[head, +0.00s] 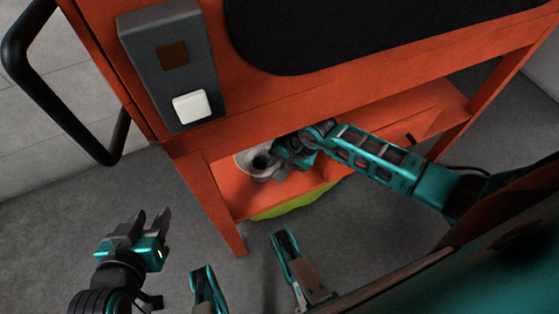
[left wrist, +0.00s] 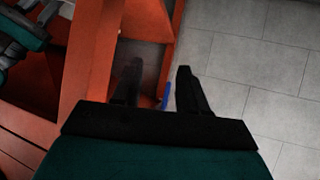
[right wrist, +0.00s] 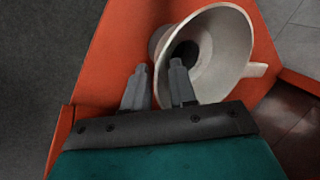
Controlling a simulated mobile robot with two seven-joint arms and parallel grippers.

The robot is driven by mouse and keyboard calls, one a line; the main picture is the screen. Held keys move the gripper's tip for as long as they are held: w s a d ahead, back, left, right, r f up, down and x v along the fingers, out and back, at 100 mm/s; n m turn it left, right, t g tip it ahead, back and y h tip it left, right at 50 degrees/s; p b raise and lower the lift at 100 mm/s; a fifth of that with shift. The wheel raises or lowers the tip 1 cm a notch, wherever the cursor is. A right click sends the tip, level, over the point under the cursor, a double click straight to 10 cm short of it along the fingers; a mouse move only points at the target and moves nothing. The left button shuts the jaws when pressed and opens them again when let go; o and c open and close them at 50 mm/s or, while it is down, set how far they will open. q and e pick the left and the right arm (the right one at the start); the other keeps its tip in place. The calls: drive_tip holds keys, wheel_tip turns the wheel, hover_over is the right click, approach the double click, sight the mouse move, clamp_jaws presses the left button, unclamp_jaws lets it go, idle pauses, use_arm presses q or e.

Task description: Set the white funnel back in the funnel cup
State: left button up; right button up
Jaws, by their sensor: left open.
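The white funnel (right wrist: 225,58) shows large in the right wrist view, wide mouth towards the camera, with a dark opening inside and a tab on its right rim. In the head view the funnel (head: 243,162) is on the orange lower shelf, partly hidden by my right gripper (head: 283,160). In the right wrist view my right gripper (right wrist: 160,82) has its fingers apart, one on each side of the funnel's near rim; contact cannot be told. No separate funnel cup can be made out. My left gripper (head: 151,220) is open and empty, left of the orange stand.
The orange stand (head: 300,95) carries a grey box with a white button (head: 191,106) and a black pad (head: 370,30). A black handle (head: 60,110) sticks out left. A green-yellow item (head: 295,205) shows below the shelf. A blue strip (left wrist: 166,96) shows beyond my left fingers.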

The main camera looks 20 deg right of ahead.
drive_tip(key=shift+o, duration=0.5)
drive_tip(key=shift+r, duration=0.25)
use_arm(q)
drive_tip(key=a+r+p, duration=0.1)
drive_tip(key=p, duration=0.2)
drive_tip(key=shift+s+r+p, duration=0.1)
drive_tip(key=shift+r+p, duration=0.25)
drive_tip(key=shift+p, duration=0.05)
use_arm(e)
drive_tip(key=s+d+r, duration=0.1)
drive_tip(key=s+d, duration=0.2)
drive_tip(key=s+d+r, duration=0.1)
drive_tip(key=s+d, duration=0.5)
drive_tip(key=shift+s+d+r, duration=0.1)
drive_tip(key=shift+d+r, duration=0.2)
drive_tip(key=shift+r, duration=0.1)
